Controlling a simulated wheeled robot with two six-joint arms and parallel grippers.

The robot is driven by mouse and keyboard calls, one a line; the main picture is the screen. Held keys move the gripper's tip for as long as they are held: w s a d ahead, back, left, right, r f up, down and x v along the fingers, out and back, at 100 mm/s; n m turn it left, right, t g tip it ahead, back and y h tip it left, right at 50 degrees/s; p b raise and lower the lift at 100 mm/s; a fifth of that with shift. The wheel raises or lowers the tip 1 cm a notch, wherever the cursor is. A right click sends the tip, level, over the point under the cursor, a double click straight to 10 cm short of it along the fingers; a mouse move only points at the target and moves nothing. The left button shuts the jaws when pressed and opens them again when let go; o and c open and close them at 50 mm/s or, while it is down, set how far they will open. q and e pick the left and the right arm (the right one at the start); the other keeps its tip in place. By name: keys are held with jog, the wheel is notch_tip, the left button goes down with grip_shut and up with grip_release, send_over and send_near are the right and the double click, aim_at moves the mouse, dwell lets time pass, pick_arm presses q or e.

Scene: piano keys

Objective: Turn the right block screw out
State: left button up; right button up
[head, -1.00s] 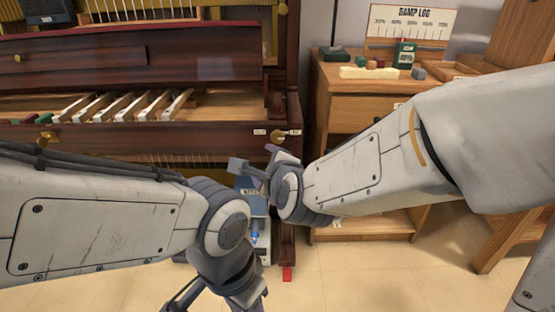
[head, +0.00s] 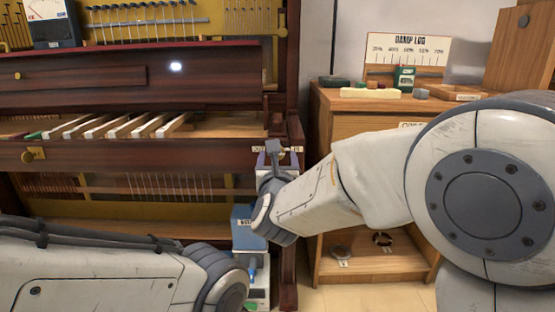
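The right block screw (head: 282,154) is a brass knob at the right end of the dark wooden rail below the piano keys. It is partly hidden behind my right gripper. My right gripper (head: 277,157) is at the screw with its two fingers spread apart, one toward each side of the knob. I cannot tell whether they touch it. Small white labels flank the screw; their lettering is partly covered. The left block screw (head: 33,154) is a similar brass knob at the rail's left end.
Several loose keys (head: 118,127) lie in the open key bed. A wooden cabinet (head: 360,127) with small items and a damp log board (head: 407,50) stands to the right.

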jog(key=shift+w, duration=1.2)
grip_shut()
